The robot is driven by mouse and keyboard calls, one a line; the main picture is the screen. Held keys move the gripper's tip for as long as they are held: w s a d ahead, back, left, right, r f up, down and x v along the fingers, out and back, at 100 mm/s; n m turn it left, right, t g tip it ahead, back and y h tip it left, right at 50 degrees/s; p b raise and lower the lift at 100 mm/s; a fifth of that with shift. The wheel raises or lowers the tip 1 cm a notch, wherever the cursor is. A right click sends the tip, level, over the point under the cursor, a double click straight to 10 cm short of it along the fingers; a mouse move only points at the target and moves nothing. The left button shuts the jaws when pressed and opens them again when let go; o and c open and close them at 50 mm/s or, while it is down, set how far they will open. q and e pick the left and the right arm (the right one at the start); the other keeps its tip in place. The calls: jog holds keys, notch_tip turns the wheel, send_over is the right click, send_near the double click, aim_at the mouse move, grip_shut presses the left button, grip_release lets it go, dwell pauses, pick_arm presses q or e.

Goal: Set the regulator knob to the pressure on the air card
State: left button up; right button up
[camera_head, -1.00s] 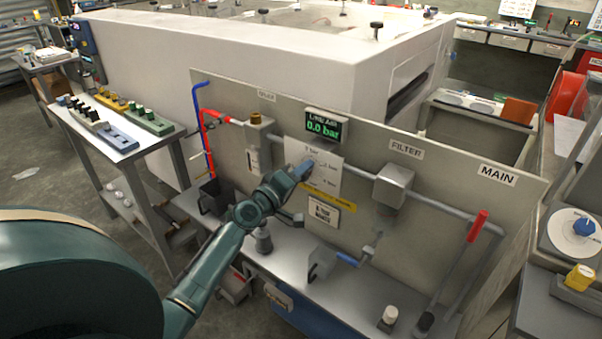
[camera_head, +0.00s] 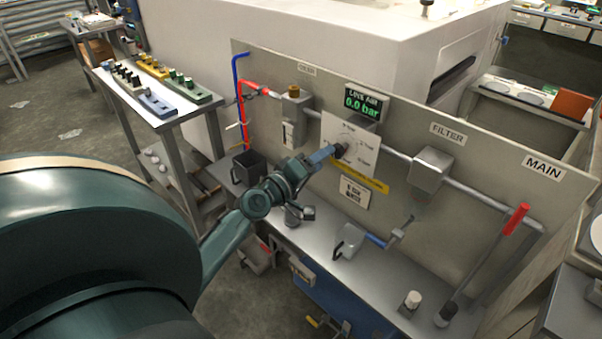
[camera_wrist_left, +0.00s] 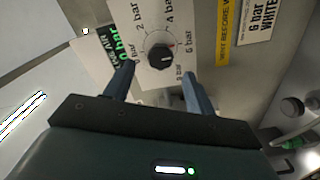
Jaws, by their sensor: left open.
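The dark round regulator knob (camera_head: 341,150) sits on a white dial plate (camera_head: 366,148) on the grey panel. In the left wrist view the knob (camera_wrist_left: 159,56) is ringed by bar marks, with a small red mark at its edge facing the 6 bar label. My left gripper (camera_head: 330,153) is open in front of the dial. Its fingers (camera_wrist_left: 157,76) show to either side, below the knob, apart from it. The display (camera_head: 363,102) above reads 0.0 bar. My right gripper is not in view.
A yellow warning strip (camera_head: 361,179) lies between dial and card. The filter (camera_head: 432,168) and red main lever (camera_head: 516,219) are to the right. A brass-topped fitting (camera_head: 294,106) is on the left. A shelf (camera_head: 330,254) runs below the panel.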

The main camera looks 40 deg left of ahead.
pick_arm(q)
jog(key=s+b, duration=0.1)
jog(key=s, duration=0.5)
jog(key=shift+s+a, duration=0.25)
jog(key=shift+s, duration=0.1)
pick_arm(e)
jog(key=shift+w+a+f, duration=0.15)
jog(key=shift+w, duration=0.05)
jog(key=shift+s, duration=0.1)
pick_arm(q)
jog(key=s+d+f+m+g+p, duration=0.2)
jog(key=s+d+f+m, duration=0.2)
jog(key=d, duration=0.3)
jog(key=s+d+f+m+g+h+p, duration=0.1)
jog(key=s+d+f+m+g+p, duration=0.1)
jog(key=s+d+m, duration=0.4)
jog(key=s+d+f+m+g+h+p, duration=0.1)
jog(key=s+d+f+m+g+p, duration=0.1)
jog(key=s+d+f+m, duration=0.3)
jog(key=d+f+g, duration=0.1)
jog(key=d, duration=0.3)
jog(key=shift+d+f, duration=0.3)
jog(key=shift+f, duration=0.1)
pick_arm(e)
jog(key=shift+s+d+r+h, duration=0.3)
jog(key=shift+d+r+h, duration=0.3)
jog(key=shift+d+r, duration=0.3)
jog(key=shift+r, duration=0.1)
